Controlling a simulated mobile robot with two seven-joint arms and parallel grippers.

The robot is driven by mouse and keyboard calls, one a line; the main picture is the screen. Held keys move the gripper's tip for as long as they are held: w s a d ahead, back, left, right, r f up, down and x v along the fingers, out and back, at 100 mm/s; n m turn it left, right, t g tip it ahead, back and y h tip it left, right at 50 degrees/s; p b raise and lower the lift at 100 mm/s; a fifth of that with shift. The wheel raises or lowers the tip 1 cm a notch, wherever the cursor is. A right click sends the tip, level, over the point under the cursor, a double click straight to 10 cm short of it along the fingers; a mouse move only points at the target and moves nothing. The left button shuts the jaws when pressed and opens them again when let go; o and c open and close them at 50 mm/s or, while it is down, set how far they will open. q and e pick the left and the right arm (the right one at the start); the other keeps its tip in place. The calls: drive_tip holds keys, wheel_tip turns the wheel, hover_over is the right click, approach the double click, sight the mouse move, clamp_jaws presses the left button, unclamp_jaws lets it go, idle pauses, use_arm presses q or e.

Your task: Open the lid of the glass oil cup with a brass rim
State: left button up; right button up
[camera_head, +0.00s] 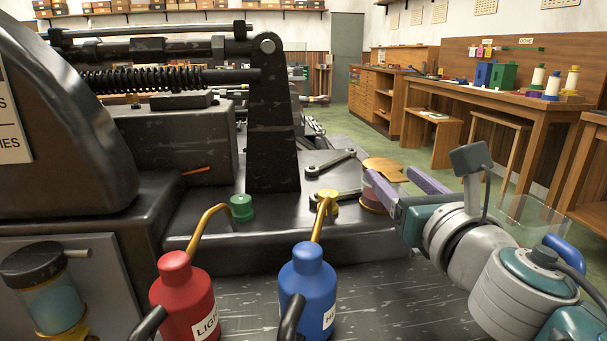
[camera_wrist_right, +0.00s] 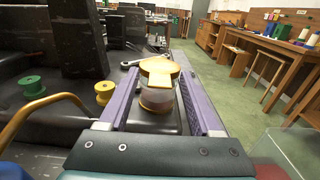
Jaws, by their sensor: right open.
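The glass oil cup with a brass rim (camera_head: 374,198) stands at the right end of the dark machine bed, partly hidden by my right gripper. Its brass lid (camera_head: 385,165) lies flat across the top and looks closed. In the right wrist view the glass body (camera_wrist_right: 156,99) and the brass lid (camera_wrist_right: 158,70) are between my purple fingers. My right gripper (camera_head: 392,175) is open, with one finger on each side of the cup; it also shows in the right wrist view (camera_wrist_right: 160,76). I cannot tell whether a finger touches the cup. My left gripper is not in view.
A red oil can (camera_head: 183,295) and a blue oil can (camera_head: 308,285) stand in front. A green cap (camera_head: 241,208) and a yellow cap (camera_head: 328,203) sit on the bed near a wrench (camera_head: 331,162). A dark-lidded glass cup (camera_head: 52,305) is at left.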

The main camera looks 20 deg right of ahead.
clamp_jaws()
idle(0.3)
idle(1.0)
